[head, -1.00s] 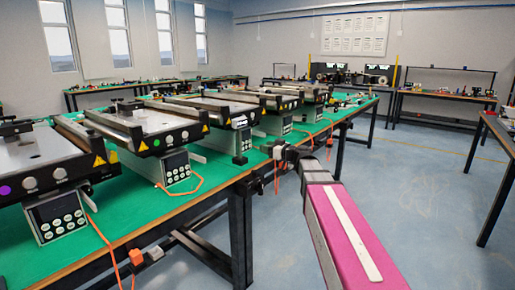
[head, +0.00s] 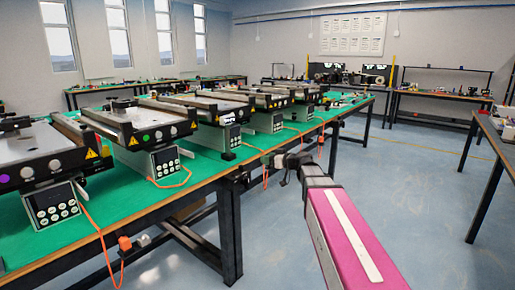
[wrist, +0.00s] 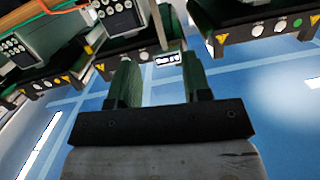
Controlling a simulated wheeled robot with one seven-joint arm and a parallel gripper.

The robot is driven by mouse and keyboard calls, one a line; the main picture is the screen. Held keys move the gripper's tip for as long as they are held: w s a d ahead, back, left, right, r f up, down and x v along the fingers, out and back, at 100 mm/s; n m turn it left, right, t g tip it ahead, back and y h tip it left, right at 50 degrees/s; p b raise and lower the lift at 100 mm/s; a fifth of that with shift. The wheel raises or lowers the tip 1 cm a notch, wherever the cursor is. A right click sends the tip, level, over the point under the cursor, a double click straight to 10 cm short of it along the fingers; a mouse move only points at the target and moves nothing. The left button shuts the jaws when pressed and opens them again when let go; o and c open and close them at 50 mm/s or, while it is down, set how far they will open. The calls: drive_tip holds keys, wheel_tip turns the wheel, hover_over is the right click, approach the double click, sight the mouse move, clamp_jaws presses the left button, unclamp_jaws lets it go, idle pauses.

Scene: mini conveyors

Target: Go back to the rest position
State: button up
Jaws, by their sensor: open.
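My gripper (wrist: 160,85) shows in the wrist view with its two dark green fingers apart and nothing between them. In the head view my arm reaches forward from the lower right, and its end is by the right edge of the green-topped table (head: 105,222). The fingers are too small to make out clearly there. Several mini conveyors stand in a row on the table, the nearest conveyor (head: 35,143) at the left and another conveyor (head: 138,117) behind it. My gripper appears clear of them.
Orange cables (head: 103,247) hang over the table edge beside a dark table leg (head: 230,235). Open blue floor (head: 430,215) lies to the right of my arm. Another table (head: 493,140) stands at the far right, and more workbenches line the back wall.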

drive_tip(key=s+d+f+m+g+h, duration=0.1)
drive_tip(key=s+f+g+h, duration=0.15)
drive_tip(key=f, duration=0.35)
drive_tip(key=s+f+m+g+h, duration=0.1)
drive_tip(key=s+f, duration=0.3)
drive_tip(key=f, duration=0.2)
drive_tip(key=s+d+f+m+g+h, duration=0.3)
drive_tip(key=s+d+f+m+h, duration=0.1)
drive_tip(key=s+f, duration=0.5)
drive_tip(key=s+d+f+m+g+h, duration=0.3)
drive_tip(key=s+d+f+h, duration=0.2)
drive_tip(key=s+d+f, duration=0.4)
drive_tip(key=shift+s+f+m+h, duration=0.15)
drive_tip(key=shift+f+m+h, duration=0.15)
drive_tip(key=shift+m+h, duration=0.1)
